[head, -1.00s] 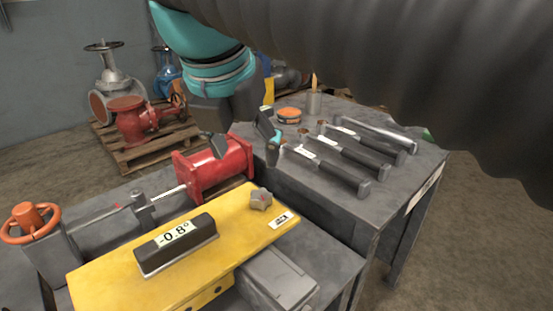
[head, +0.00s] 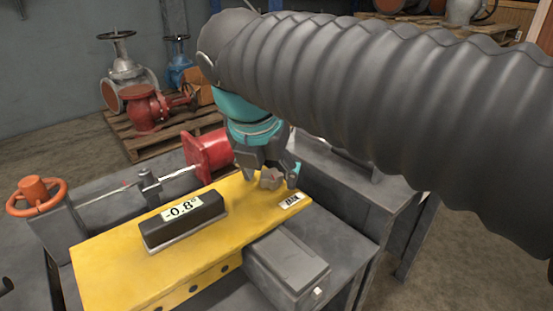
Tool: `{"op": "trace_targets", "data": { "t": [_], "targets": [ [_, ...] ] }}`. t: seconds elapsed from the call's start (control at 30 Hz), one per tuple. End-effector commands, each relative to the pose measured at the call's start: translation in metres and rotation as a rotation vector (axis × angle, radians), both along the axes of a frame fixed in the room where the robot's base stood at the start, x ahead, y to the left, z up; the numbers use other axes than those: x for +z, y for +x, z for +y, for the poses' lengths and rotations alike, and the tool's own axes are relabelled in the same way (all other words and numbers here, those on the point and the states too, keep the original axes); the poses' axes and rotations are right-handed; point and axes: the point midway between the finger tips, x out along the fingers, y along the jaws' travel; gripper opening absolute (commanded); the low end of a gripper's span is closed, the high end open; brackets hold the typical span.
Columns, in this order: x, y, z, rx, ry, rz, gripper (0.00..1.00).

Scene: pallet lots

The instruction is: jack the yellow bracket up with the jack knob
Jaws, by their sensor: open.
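The yellow bracket (head: 120,272) lies as a long plate across the bench in the head view. A dark level box (head: 185,223) on top of it reads -0.8°. The grey lobed jack knob (head: 270,180) sits near the bracket's far right end, by a white label (head: 291,200) that appears to read JACK. My gripper (head: 269,178) points down at the knob, with its open fingers on either side of it. I cannot tell whether the fingers touch the knob.
A red flanged pipe piece (head: 207,153) stands just left of my gripper. An orange handwheel (head: 35,196) is at the far left. A grey box (head: 285,268) sits by the bracket's front edge. Valves on a pallet (head: 170,142) stand behind.

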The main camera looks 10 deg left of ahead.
Motion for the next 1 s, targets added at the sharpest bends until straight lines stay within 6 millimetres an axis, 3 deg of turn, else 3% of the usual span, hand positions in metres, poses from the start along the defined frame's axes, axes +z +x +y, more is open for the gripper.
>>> {"op": "trace_targets", "data": {
  "t": [0.13, 0.17, 0.3, 0.4, 0.73, 1.0],
  "targets": [
    [0.0002, 0.0, 0.0001, 0.0, 0.0, 0.0, 0.65],
    [0.0002, -0.0001, 0.0001, 0.0, 0.0, 0.0, 0.6],
    [0.0003, -0.0001, 0.0001, 0.0, 0.0, 0.0, 0.25],
    [0.0003, -0.0001, 0.0001, 0.0, 0.0, 0.0, 0.05],
    [0.0024, -0.0004, 0.0027, -0.035, 0.0, 0.0, 0.05],
    [0.0055, 0.0004, 0.0035, -0.198, -0.004, 0.004, 0.05]
  ]
}}
